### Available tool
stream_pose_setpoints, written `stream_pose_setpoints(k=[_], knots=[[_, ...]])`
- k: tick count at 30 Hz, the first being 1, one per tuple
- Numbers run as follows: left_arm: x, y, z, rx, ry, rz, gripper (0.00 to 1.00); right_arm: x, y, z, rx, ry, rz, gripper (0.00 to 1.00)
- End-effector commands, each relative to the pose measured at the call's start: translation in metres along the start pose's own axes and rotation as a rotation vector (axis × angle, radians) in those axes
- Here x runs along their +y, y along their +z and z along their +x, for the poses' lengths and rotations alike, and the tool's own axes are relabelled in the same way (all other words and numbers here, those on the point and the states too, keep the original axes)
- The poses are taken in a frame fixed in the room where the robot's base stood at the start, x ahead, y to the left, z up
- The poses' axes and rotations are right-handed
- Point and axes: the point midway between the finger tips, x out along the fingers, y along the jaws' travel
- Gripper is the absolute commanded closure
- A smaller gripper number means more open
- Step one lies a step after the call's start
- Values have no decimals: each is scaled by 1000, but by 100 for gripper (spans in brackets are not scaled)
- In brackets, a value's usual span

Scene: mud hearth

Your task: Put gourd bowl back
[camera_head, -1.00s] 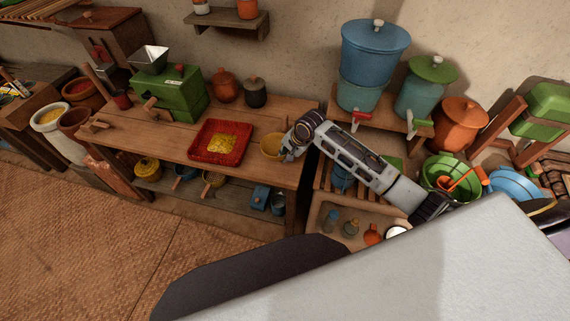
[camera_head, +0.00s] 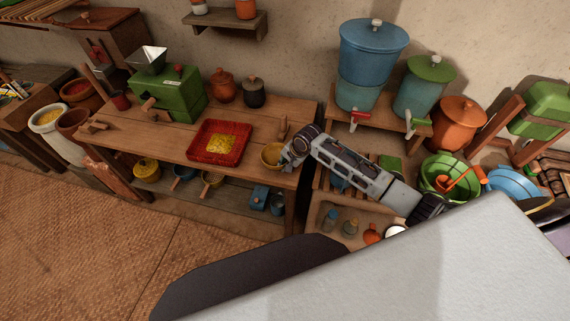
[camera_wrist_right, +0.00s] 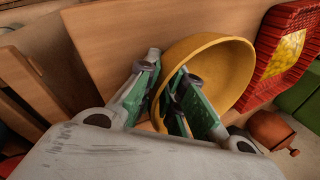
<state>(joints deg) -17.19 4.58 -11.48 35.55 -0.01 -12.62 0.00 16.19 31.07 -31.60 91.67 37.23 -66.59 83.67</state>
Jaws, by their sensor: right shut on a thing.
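The gourd bowl (camera_head: 270,153) is yellow and rounded, at the right end of the wooden table (camera_head: 165,138). In the right wrist view the bowl (camera_wrist_right: 222,58) looks tilted, with its rim between my green-padded fingers. My right gripper (camera_head: 286,158) is shut on the bowl's rim, on its right side (camera_wrist_right: 172,98). I cannot tell whether the bowl's underside touches the table. My left gripper is not in view.
A red woven tray (camera_head: 196,150) with yellow contents (camera_head: 221,144) lies left of the bowl. A green mill (camera_head: 178,95) and two lidded pots (camera_head: 222,86) stand further back. Blue containers (camera_head: 371,55) are on the right stand.

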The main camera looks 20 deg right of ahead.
Motion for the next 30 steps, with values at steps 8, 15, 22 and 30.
stream_pose_setpoints(k=[8, 15, 22, 30], knots=[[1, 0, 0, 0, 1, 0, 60, 1, 0, 3, 0, -2, -1, 100], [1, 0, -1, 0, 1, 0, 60, 2, 0, 5, 0, -1, 0, 88], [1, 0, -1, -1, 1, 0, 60, 2, 0, 5, 1, -1, 0, 69], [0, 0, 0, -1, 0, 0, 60, 2, 0, 5, 1, -2, -1, 69]])
